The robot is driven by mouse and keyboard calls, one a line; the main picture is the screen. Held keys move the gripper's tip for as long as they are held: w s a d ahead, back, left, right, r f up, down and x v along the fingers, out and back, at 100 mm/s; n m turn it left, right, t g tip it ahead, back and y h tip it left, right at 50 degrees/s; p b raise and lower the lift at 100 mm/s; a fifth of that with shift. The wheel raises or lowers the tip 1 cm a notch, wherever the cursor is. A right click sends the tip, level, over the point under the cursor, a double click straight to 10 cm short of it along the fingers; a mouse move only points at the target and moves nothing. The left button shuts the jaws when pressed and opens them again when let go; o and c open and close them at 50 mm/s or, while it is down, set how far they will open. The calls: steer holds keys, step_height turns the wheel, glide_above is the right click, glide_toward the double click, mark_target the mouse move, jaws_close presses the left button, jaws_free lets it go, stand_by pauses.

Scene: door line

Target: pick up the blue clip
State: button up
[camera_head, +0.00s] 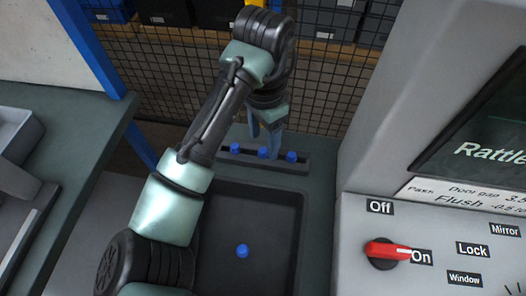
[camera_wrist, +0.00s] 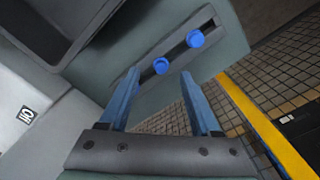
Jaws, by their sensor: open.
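Three small blue clips (camera_head: 235,148) (camera_head: 263,153) (camera_head: 291,156) stand in a row in a dark slotted rack (camera_head: 302,167) at the back of the bench. Another blue clip (camera_head: 242,250) lies in the dark tray (camera_head: 286,205) in front. My gripper (camera_head: 267,138) is above the rack, pointing down, with its blue fingers apart. In the wrist view, my gripper (camera_wrist: 160,73) is open and empty. One clip (camera_wrist: 161,66) shows between its fingertips, and a second clip (camera_wrist: 195,38) is farther up the rack (camera_wrist: 178,52). I cannot tell the exact height above them.
A grey control panel (camera_head: 440,235) with a red knob (camera_head: 382,252) stands close on the right. A wire mesh fence (camera_head: 325,85) is behind the bench. A blue post (camera_head: 95,45) and another bench (camera_head: 75,130) are at the left.

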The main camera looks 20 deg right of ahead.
mark_target(263, 154)
steer(key=shift+a+f, duration=0.1)
steer(key=shift+f, duration=1.35)
jaws_close()
